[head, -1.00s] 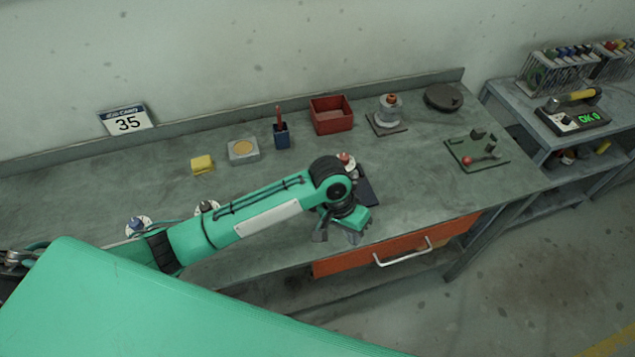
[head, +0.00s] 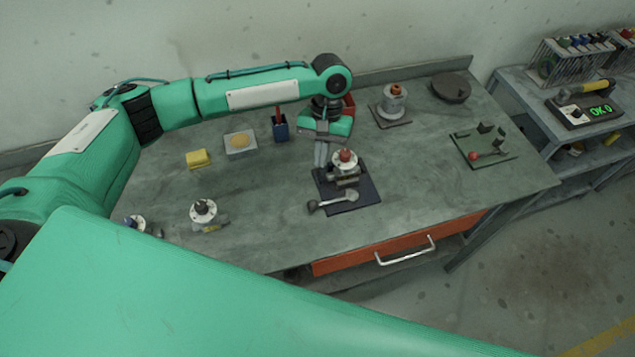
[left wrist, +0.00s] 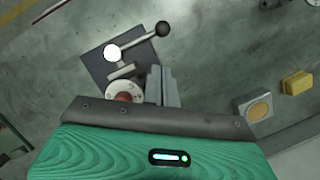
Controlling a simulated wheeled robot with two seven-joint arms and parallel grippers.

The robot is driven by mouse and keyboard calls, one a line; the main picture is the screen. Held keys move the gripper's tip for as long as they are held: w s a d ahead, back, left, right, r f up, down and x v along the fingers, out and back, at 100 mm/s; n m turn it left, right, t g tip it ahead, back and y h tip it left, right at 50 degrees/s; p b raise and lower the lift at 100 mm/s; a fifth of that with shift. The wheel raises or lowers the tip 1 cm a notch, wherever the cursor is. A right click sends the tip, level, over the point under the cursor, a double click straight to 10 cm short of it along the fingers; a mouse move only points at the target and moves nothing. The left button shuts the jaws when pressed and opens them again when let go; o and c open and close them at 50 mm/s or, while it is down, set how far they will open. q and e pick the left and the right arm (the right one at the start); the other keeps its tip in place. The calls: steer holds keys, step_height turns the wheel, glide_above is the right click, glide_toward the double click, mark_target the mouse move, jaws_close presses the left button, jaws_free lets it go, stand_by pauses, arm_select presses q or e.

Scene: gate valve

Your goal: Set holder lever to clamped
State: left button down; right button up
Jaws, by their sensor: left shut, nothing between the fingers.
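The holder is a dark plate (head: 365,187) on the bench with a red-capped valve (head: 345,156) at its far side. Its lever (head: 335,202) lies across the near part of the plate, with a dark knob at the left end and a pale pivot at the right. In the left wrist view the lever arm (left wrist: 137,41) runs from a white round pivot to the dark knob (left wrist: 162,29). My left gripper (head: 320,155) points down just left of the red-capped valve; its fingers (left wrist: 160,84) are shut and empty, apart from the lever. My right gripper is not in view.
A green plate with a red-knobbed lever (head: 474,155) sits at the right. A grey part on a stand (head: 393,101) is behind.

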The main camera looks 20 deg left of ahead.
mark_target(333, 200)
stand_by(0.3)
arm_select(q)
steer(key=p+x, duration=0.3)
steer(key=x, duration=0.6)
steer(key=shift+s, duration=0.1)
steer(key=shift+s+f, duration=0.1)
steer(key=shift+f, duration=0.4)
steer(key=shift+d, duration=0.1)
